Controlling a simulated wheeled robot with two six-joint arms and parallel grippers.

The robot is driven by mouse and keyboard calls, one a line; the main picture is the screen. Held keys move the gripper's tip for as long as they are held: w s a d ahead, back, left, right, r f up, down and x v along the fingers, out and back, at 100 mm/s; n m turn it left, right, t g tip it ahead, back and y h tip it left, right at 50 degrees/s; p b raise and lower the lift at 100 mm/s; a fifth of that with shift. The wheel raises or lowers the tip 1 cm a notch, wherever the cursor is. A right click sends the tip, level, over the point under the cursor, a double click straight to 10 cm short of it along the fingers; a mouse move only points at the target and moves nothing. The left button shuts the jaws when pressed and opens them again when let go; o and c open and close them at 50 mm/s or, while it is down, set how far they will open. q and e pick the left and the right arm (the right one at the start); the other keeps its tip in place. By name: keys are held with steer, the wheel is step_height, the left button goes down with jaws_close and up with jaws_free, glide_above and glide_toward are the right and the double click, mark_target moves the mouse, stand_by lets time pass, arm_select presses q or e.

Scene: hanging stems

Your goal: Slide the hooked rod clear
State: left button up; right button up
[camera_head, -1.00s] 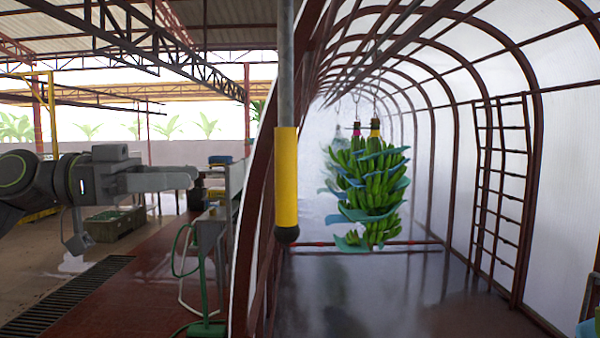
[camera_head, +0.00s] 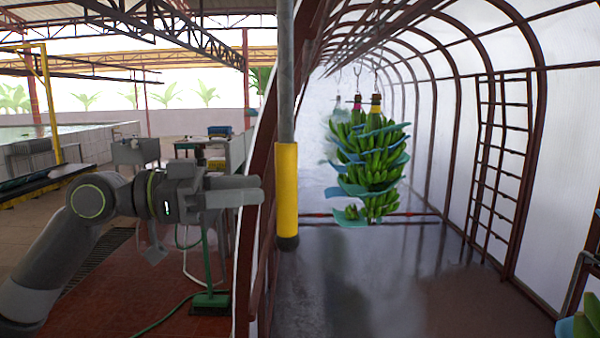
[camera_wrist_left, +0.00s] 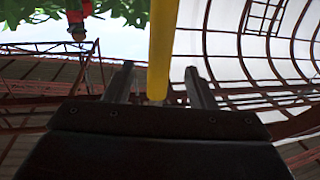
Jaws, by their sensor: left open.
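The rod hangs upright in the head view, a grey shaft (camera_head: 285,80) with a yellow sleeve (camera_head: 287,185) and a black lower end (camera_head: 288,242). Its top and any hook are out of frame. My left gripper (camera_head: 258,191) points right at the yellow sleeve, its fingertips just left of it with a small gap in the picture. In the left wrist view the yellow sleeve (camera_wrist_left: 161,50) shows between the two open fingers (camera_wrist_left: 160,82). I cannot tell from that view how deep it sits. My right gripper is not in view.
Banana bunches (camera_head: 370,160) with blue sheets hang behind, to the right of the rod. A dark red arched frame (camera_head: 262,150) stands close behind my left fingertips. A ladder-like frame (camera_head: 503,170) is at the right.

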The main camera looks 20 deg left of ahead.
arm_select(q)
steer(key=p+x, duration=0.2)
steer(key=x, duration=0.4)
steer(key=shift+r+p, duration=0.15)
steer(key=shift+p, duration=0.25)
steer(key=shift+p+x, duration=0.4)
steer(key=shift+x, duration=0.85)
steer(key=shift+a, duration=0.1)
jaws_close()
